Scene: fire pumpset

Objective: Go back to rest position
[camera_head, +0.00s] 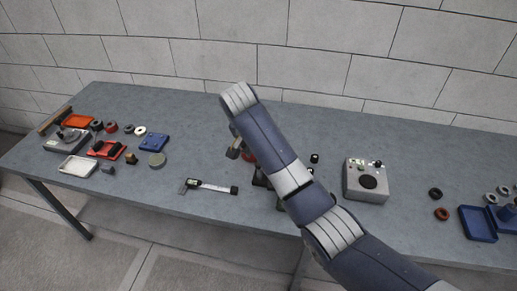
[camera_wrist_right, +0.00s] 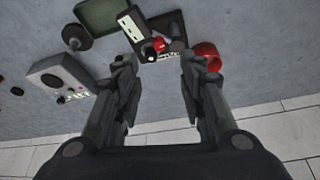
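My right arm reaches in from the lower right in the head view, over the middle of the table (camera_head: 150,185). Its wrist bends down at the far end. Part of the right gripper (camera_head: 236,148) shows beside the wrist; the arm hides the rest. In the right wrist view the right gripper (camera_wrist_right: 162,66) is open, its two fingers wide apart. No held object shows between them. Beyond the fingertips is a dark box (camera_wrist_right: 148,50) with red and black knobs. My left gripper is not in view.
A grey device with a dial (camera_head: 367,181) stands right of the arm and a digital caliper (camera_head: 210,187) lies left of it. Red, blue and white trays and small rings crowd the left end. A blue tray (camera_head: 477,224) is at the right. A block wall (camera_head: 220,40) stands behind.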

